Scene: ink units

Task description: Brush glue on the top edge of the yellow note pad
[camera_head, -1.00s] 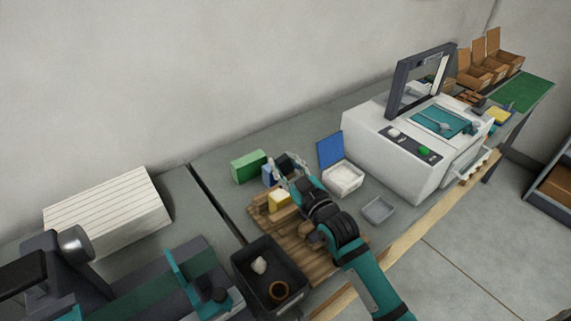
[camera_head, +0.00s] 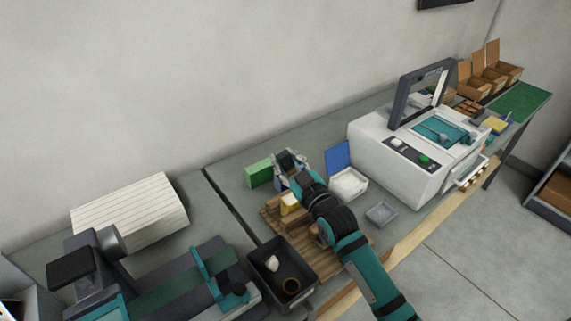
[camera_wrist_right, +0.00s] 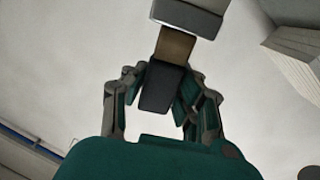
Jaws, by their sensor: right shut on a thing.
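My right gripper (camera_head: 289,166) is beyond the pad, raised near the green block. It is shut on the brush (camera_wrist_right: 161,86), whose dark grip lies between the fingers in the right wrist view. Past the grip come a brown section and a wide grey end. I cannot make out bristles or glue. My left gripper is not in view.
A green block (camera_head: 259,173) stands behind the board. A black bin (camera_head: 268,285) with a pale lump and a brown ring is in front.

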